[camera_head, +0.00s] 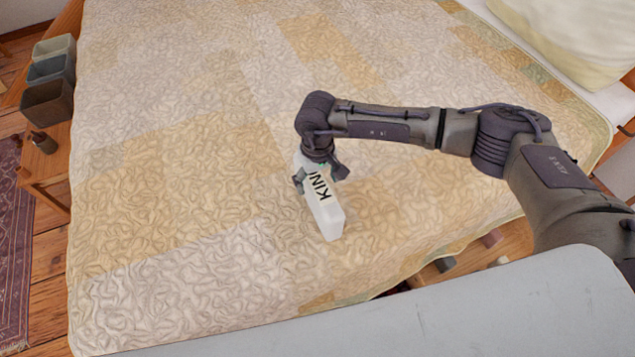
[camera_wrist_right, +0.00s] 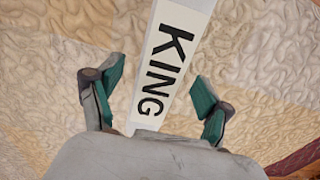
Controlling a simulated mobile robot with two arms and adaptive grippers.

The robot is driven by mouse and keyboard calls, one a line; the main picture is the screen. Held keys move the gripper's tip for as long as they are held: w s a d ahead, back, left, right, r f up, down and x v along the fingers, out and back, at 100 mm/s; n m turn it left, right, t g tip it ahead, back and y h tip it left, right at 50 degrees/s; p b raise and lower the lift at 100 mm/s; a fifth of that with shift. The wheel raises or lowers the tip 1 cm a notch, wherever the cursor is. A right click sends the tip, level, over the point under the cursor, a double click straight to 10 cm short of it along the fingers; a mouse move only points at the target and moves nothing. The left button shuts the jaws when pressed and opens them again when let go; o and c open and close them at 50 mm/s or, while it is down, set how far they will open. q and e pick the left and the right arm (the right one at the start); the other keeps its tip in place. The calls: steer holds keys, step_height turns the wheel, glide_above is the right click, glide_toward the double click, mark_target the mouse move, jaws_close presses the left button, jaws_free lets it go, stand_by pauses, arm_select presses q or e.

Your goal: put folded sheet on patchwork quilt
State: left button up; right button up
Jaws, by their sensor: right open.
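The folded sheet (camera_head: 327,217) is a narrow white block marked KING. It is on the patchwork quilt (camera_head: 190,190), near the quilt's front edge, with no clear gap below it. My right gripper (camera_head: 320,175) is over the sheet's far end, its fingers apart on either side. In the right wrist view, the sheet (camera_wrist_right: 172,60) runs between the open green-padded fingers of the gripper (camera_wrist_right: 158,84), with space on both sides. The gripper hides the sheet's far end in the head view. My left gripper is not in view.
A pale pillow (camera_head: 570,40) lies at the top right of the bed. Several bins (camera_head: 48,100) and a small dark bottle (camera_head: 43,142) stand on a wooden bedside table (camera_head: 55,165) at left. The quilt around the sheet is clear.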

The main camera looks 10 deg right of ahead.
step_height(320, 180, up, 10)
steer(key=shift+r, duration=0.15)
stand_by(0.6)
